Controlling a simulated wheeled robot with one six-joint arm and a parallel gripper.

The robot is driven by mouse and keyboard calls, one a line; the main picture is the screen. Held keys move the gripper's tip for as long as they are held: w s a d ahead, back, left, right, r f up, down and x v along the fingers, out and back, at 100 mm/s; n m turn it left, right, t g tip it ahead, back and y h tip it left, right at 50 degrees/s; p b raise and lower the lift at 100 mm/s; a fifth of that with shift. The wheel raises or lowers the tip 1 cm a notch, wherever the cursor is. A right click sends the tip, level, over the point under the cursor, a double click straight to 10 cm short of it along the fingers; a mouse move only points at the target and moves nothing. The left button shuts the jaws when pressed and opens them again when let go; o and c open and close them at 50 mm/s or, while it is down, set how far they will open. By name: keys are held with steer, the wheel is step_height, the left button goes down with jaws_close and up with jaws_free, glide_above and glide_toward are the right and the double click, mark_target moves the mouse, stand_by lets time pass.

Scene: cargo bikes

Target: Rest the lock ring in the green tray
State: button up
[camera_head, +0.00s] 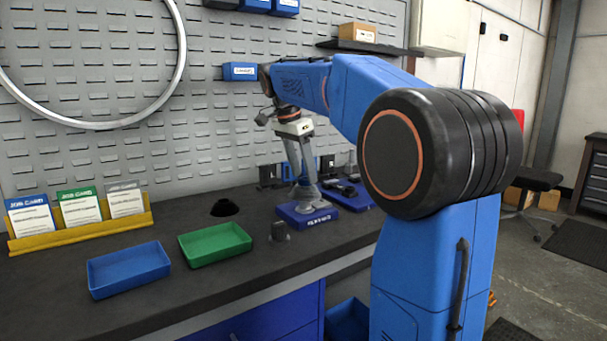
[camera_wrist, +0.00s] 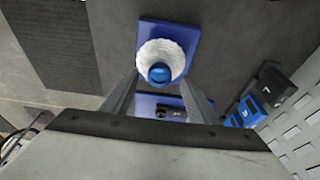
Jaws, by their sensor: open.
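The green tray (camera_head: 215,245) lies empty on the dark bench, right of a blue tray. A pale, ribbed round piece (camera_wrist: 148,50), which I take to be the lock ring, sits around a blue-topped post (camera_wrist: 159,73) on a blue plate (camera_wrist: 183,32). The labelled blue plate also shows in the head view (camera_head: 303,217). My gripper (camera_head: 308,188) points down over this plate. In the wrist view its open fingers (camera_wrist: 160,82) flank the pale piece; contact cannot be told. The ring is hard to make out in the head view.
A blue tray (camera_head: 129,269) and a yellow card holder (camera_head: 82,228) stand to the left. A black round item (camera_head: 224,208) is behind the green tray, and a small dark part (camera_head: 279,231) is right of it. A second blue plate (camera_head: 349,196) holds dark parts.

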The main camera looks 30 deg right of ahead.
steer(key=shift+d+f, duration=0.2)
steer(key=shift+f, duration=0.4)
steer(key=shift+c, duration=0.6)
jaws_close()
steer(key=shift+r, duration=0.15)
steer(key=shift+r, duration=1.85)
